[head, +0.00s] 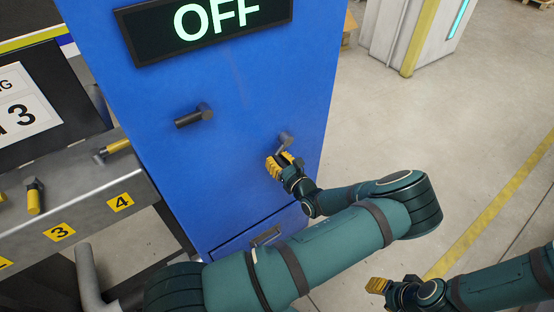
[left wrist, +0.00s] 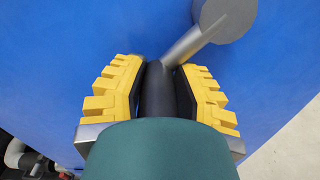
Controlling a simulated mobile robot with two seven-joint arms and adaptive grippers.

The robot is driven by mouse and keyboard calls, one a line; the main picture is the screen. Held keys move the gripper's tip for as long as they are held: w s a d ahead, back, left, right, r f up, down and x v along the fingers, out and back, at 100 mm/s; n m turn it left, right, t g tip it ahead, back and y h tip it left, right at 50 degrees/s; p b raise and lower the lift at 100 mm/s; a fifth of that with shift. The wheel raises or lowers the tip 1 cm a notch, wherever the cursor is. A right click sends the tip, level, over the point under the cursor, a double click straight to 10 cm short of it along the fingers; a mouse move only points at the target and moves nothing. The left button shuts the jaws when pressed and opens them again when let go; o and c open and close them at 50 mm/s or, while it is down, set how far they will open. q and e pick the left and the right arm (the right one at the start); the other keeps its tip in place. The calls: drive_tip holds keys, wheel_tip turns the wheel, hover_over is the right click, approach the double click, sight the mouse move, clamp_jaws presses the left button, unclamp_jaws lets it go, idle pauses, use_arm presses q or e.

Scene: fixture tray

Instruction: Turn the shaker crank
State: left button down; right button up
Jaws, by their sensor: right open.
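On the front of the blue cabinet (head: 231,150), a crank with a grey hub and arm (head: 285,138) sits at the right. It also shows in the left wrist view, with a round grey hub (left wrist: 228,16) and a dark handle (left wrist: 158,88). My left gripper (head: 279,164) is at this crank, its yellow fingers on both sides of the dark handle and seemingly touching it. The handle's end is hidden behind my gripper. My right gripper (head: 381,287) is open and empty at lower right, away from the cabinet.
Another dark-handled crank or knob (head: 195,115) is on the cabinet at left. Above is a display (head: 205,25) reading OFF; below is a drawer (head: 262,238). A grey rack (head: 85,205) with yellow-handled tools stands at left.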

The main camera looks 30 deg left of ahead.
use_arm(q)
drive_tip(key=shift+r, duration=0.1)
drive_tip(key=shift+w+d+f+n+b, duration=0.25)
drive_tip(key=shift+w+n, duration=0.45)
drive_tip(key=shift+n, duration=0.8)
drive_tip(key=shift+w+d+f+n, duration=0.3)
drive_tip(key=shift+w+n, duration=0.45)
drive_tip(key=shift+n, duration=0.75)
drive_tip(key=shift+w+d+f+n+b, duration=0.15)
drive_tip(key=shift+w+f+n, duration=0.4)
drive_tip(key=shift+n, duration=0.95)
drive_tip(key=shift+w+r, duration=0.2)
drive_tip(key=c, duration=0.7)
unclamp_jaws()
drive_tip(key=shift+f, duration=0.1)
drive_tip(key=v, duration=1.2)
